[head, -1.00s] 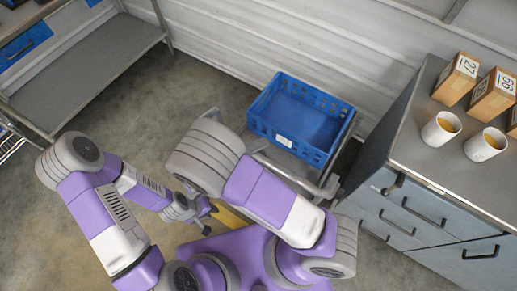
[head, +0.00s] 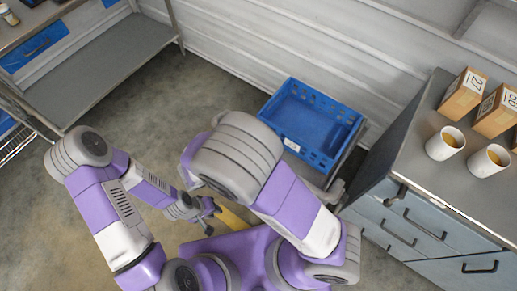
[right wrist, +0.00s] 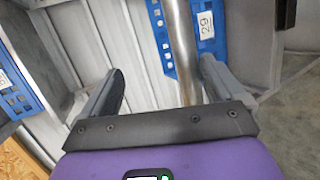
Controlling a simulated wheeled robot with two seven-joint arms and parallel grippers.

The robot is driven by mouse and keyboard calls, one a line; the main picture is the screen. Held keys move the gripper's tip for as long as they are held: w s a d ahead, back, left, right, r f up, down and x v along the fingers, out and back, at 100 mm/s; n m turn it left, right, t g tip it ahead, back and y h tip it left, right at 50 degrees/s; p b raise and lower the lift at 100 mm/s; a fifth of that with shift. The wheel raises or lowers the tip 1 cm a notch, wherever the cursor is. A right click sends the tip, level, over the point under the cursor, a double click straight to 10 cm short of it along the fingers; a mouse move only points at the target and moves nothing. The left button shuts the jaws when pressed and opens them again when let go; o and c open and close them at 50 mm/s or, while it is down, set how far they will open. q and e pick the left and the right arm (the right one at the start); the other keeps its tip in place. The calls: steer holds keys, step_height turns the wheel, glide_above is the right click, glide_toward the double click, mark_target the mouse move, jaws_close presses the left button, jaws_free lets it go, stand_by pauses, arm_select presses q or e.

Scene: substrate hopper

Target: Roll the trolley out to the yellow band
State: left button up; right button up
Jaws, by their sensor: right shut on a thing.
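The trolley shows in the head view as a grey frame (head: 336,190) under a blue crate (head: 312,122), near the back wall and left of the drawer cabinet. My right arm covers its near side and handle. In the right wrist view, my right gripper (right wrist: 163,68) is shut on a metal bar (right wrist: 181,45), with the blue crate and its "29" label (right wrist: 207,28) behind it. A piece of the yellow band (head: 232,218) shows on the floor, mostly hidden by my arms and base. My left gripper (head: 213,217) is open and empty, low beside the band.
A grey drawer cabinet (head: 420,228) stands close on the right, with boxes (head: 464,94) and two cups (head: 445,143) on top. A metal shelf unit (head: 100,68) stands at the upper left. The floor (head: 215,100) between shelf and trolley is clear.

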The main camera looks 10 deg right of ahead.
steer(key=shift+v, duration=1.2)
steer(key=c, duration=0.3)
steer(key=shift+s+a+r+p, duration=0.15)
steer(key=shift+s+a, duration=0.2)
steer(key=shift+a, duration=0.65)
steer(key=shift+s+a+r+p, duration=0.1)
steer(key=shift+s+a, duration=0.25)
steer(key=shift+a, duration=0.65)
steer(key=shift+s+a+r+p, duration=0.15)
steer(key=shift+s+a, duration=0.2)
steer(key=shift+a, duration=0.65)
steer(key=shift+c, duration=0.2)
steer(key=shift+f, duration=0.1)
